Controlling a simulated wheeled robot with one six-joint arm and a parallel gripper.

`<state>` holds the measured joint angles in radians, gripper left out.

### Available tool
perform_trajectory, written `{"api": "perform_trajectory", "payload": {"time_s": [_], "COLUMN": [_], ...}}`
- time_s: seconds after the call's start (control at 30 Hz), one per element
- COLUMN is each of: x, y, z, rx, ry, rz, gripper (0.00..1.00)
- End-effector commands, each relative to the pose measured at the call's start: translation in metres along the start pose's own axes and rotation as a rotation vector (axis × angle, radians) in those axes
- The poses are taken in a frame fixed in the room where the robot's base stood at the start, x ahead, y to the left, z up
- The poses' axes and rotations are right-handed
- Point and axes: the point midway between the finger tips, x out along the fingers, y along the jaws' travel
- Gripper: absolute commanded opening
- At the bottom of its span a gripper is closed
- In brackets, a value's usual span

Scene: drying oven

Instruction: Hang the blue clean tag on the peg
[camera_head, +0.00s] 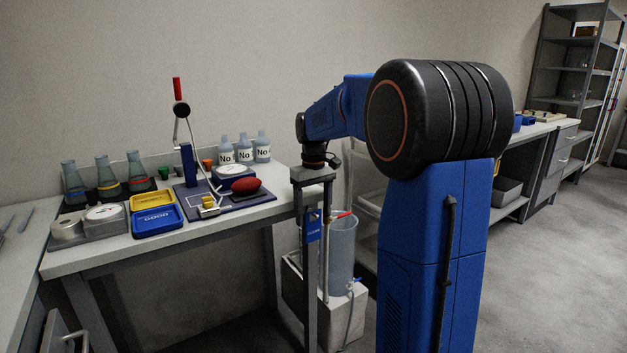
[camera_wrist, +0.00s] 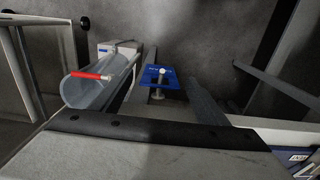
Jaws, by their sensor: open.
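The blue clean tag (camera_head: 313,230) hangs below my gripper in the head view, in front of the table's corner leg. It also shows in the wrist view (camera_wrist: 152,78), flat-on and between my fingers. A pale round knob (camera_wrist: 163,70), which looks like the peg's end, shows at the tag's face. The tag seems to be on the peg, but I cannot tell how the hole sits. My gripper (camera_head: 315,205) points down and is open, with its fingers either side of the tag; its palm fills the bottom of the wrist view.
A clear cylinder (camera_head: 342,250) with a red-handled piece stands on a pale block close to the right. The bench (camera_head: 90,256) at left carries flasks, a yellow tray (camera_head: 153,200), a blue tray (camera_head: 157,221) and bottles (camera_head: 262,148). Floor at far right is clear.

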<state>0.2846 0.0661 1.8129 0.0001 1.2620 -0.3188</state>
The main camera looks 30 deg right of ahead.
Motion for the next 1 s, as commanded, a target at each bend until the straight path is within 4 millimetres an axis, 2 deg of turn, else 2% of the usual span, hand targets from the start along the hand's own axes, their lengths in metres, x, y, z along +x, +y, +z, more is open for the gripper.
{"api": "perform_trajectory", "payload": {"time_s": [0.3, 0.5, 0.7, 1.0], "x": [-0.066, -0.1, -0.119, -0.124], "y": [0.0, 0.0, 0.0, -0.001], "z": [0.0, 0.0, 0.0, 0.001], "rx": [0.0, 0.0, 0.0, 0.0], "ry": [0.003, 0.002, 0.0, 0.001], "rz": [0.001, 0.001, 0.0, 0.0], "gripper": [0.68, 0.68, 0.68, 0.68]}}
